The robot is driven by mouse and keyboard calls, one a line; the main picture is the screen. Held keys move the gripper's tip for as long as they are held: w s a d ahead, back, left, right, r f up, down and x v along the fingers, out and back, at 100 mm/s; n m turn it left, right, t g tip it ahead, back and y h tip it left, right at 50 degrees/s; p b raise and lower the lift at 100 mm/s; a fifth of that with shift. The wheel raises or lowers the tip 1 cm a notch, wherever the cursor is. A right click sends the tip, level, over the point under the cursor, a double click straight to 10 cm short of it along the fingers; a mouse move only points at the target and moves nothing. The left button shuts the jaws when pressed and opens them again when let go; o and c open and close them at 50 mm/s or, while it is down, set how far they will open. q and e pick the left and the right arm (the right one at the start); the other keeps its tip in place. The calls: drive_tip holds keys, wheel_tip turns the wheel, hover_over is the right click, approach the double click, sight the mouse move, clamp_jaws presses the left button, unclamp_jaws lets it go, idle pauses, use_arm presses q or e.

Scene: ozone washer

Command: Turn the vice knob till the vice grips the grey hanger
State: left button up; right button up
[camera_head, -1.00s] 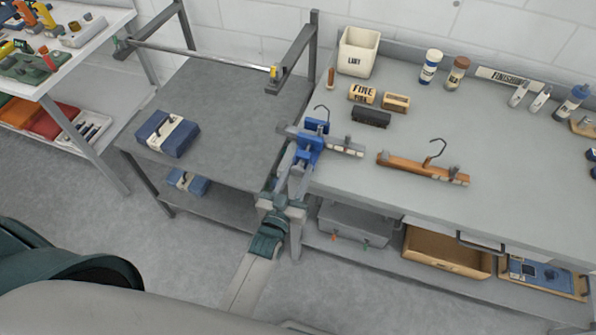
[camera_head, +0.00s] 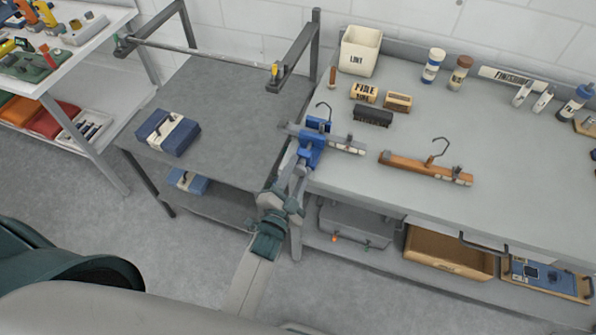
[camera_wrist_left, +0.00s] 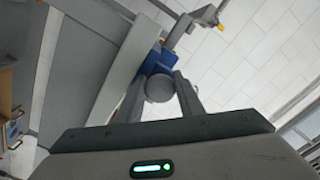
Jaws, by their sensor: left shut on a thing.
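The blue vice (camera_head: 313,146) is mounted at the left edge of the grey workbench. The grey hanger (camera_head: 350,147) lies across the vice between its blue jaws, its hook up; whether the jaws press on it I cannot tell. My left gripper (camera_head: 294,172) reaches up from below to the front of the vice. In the left wrist view, the gripper (camera_wrist_left: 161,98) is shut on the round grey vice knob (camera_wrist_left: 159,88), one finger on each side. The blue vice (camera_wrist_left: 156,62) shows just behind the knob. My right gripper is out of view.
A brown wooden hanger (camera_head: 425,168) lies on the bench to the right. Brushes (camera_head: 373,116), bottles (camera_head: 459,73) and a white bin (camera_head: 359,50) stand further back. A lower dark table (camera_head: 220,110) with a blue box (camera_head: 168,132) adjoins on the left.

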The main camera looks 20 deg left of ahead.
use_arm(q)
drive_tip(key=m+b, duration=0.1)
drive_tip(key=m, duration=0.3)
drive_tip(key=shift+f+m, duration=0.15)
drive_tip(key=shift+m, duration=0.15)
drive_tip(key=m+b, duration=0.1)
drive_tip(key=m, duration=0.2)
drive_tip(key=shift+m+b, duration=0.3)
drive_tip(key=m, duration=0.2)
drive_tip(key=m+b, duration=0.1)
drive_tip(key=m, duration=0.1)
drive_tip(key=shift+r+m, duration=0.2)
drive_tip(key=shift+m, duration=0.1)
drive_tip(key=m+b, duration=0.1)
drive_tip(key=m, duration=0.2)
drive_tip(key=shift+r+m, duration=0.1)
drive_tip(key=shift+m, duration=0.2)
drive_tip(key=m, duration=0.2)
drive_tip(key=shift+r+m, duration=0.1)
drive_tip(key=shift+m, duration=0.3)
drive_tip(key=m, duration=0.2)
drive_tip(key=shift+m, duration=0.3)
drive_tip(key=m, duration=0.1)
drive_tip(key=m+p, duration=0.1)
drive_tip(key=m, duration=0.1)
drive_tip(key=shift+d+r+m, duration=0.15)
drive_tip(key=shift+m, duration=0.15)
drive_tip(key=shift+m+p, duration=0.5)
drive_tip(key=shift+m, duration=1)
